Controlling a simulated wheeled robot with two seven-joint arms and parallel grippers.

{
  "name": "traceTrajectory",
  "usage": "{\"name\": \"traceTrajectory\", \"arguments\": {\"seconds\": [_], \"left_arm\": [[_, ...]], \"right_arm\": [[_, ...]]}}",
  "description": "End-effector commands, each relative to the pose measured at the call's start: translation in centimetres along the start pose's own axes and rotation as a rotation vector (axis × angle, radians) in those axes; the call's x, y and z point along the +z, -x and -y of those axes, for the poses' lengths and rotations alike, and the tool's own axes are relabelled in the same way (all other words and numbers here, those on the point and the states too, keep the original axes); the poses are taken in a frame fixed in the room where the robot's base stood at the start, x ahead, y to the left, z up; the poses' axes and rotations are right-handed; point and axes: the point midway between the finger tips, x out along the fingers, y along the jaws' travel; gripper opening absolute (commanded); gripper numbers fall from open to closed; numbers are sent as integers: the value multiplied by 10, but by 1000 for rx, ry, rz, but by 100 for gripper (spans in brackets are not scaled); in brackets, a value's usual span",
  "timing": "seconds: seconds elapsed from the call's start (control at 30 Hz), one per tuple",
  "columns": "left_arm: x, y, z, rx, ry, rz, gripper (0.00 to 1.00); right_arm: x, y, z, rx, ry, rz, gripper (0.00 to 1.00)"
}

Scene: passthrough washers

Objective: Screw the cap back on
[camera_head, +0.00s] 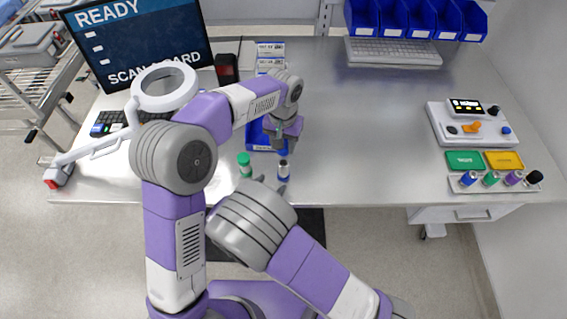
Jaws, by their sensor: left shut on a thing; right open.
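My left gripper (283,148) reaches down over the front middle of the table. It is shut on a small blue piece (283,152) that looks like a cap; its fingers hide most of it. A small vial (283,171) with a dark upper part stands upright just below it; I cannot tell whether cap and vial touch. My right gripper (272,183) is open at the table's front edge, close in front of this vial, partly hidden by its own arm. A green-capped vial (244,164) stands to the left.
A blue tray (258,137) lies behind the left gripper. A rack (496,184) with several capped vials, green and yellow pads and a small device (472,126) are at right. Blue bins (417,20), a monitor (138,42) and a ring lamp (164,86) stand farther back. The table's middle right is clear.

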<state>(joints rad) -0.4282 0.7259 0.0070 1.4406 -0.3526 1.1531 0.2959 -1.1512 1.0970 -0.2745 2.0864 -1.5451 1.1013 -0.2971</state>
Motion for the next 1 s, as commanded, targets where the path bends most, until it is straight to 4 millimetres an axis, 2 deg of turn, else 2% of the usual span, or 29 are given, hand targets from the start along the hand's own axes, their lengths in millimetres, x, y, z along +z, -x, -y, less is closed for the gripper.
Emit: {"name": "traceTrajectory", "arguments": {"seconds": [0.47, 0.67, 1.0], "left_arm": [[0, 1, -1, 0, -2, -1, 16], [0, 1, -1, 0, -2, -1, 16], [0, 1, -1, 0, -1, -1, 16]], "right_arm": [[3, -2, -3, 10, 5, 13, 66], [3, -30, -2, 6, 5, 13, 66], [3, -93, -3, 7, 4, 12, 66]]}}
